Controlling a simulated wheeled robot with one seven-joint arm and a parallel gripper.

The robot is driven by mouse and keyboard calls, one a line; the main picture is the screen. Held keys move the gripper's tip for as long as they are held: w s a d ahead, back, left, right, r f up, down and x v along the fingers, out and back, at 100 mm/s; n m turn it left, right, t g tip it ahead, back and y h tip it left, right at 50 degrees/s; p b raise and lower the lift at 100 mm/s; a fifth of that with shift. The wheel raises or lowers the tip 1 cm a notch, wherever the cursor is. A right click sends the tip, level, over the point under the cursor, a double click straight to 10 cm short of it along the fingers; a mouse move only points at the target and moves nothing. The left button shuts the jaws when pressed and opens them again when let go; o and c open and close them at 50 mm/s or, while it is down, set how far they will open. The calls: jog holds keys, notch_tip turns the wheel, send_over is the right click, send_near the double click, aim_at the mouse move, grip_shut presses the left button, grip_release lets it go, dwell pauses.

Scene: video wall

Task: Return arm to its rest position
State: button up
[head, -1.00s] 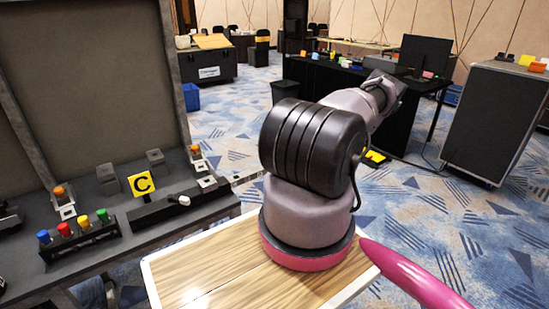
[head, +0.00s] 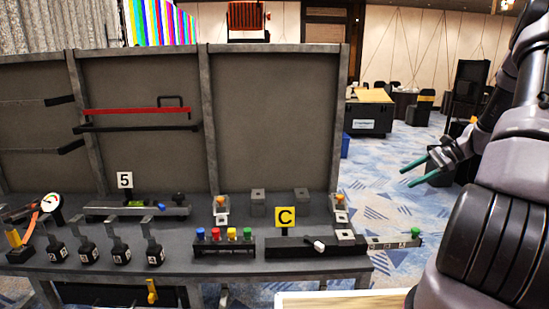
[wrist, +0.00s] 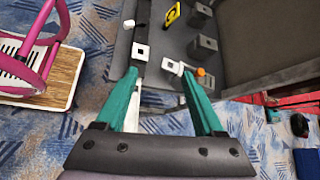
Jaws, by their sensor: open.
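My gripper (head: 408,177) hangs at the right side of the head view, over the blue carpet and to the right of the grey bench. Its two teal fingers are spread and empty. In the wrist view my gripper (wrist: 159,73) also shows open, with the bench's end and small fixtures seen beyond the fingers. Nothing is held. My arm fills the right edge of the head view, bent with the wrist toward the bench side.
The grey bench (head: 180,262) carries a black block (head: 290,247), a yellow C sign (head: 285,217) and several coloured plugs. A strip with a green knob (head: 415,233) juts from its right end toward my arm. Open carpet (head: 395,215) lies beyond.

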jog(key=s+a+r+n+h, duration=0.3)
jog(key=s+a+r, duration=0.3)
jog(key=r, duration=0.4)
jog(key=s+a+r+n+h, duration=0.3)
jog(key=a+r+n, duration=0.1)
jog(key=a+r, duration=0.45)
jog(key=s+a+r+n+t+h, duration=0.1)
jog(key=s+a+r+n+t, duration=0.1)
jog(key=s, duration=0.6)
jog(key=s+a+r+n+t+h, duration=0.1)
jog(key=s+a+r+n+t, duration=0.1)
jog(key=s+r, duration=0.5)
jog(key=shift+s+a+n+t, duration=0.45)
jog(key=shift+s+a, duration=0.25)
jog(key=shift+a, duration=0.45)
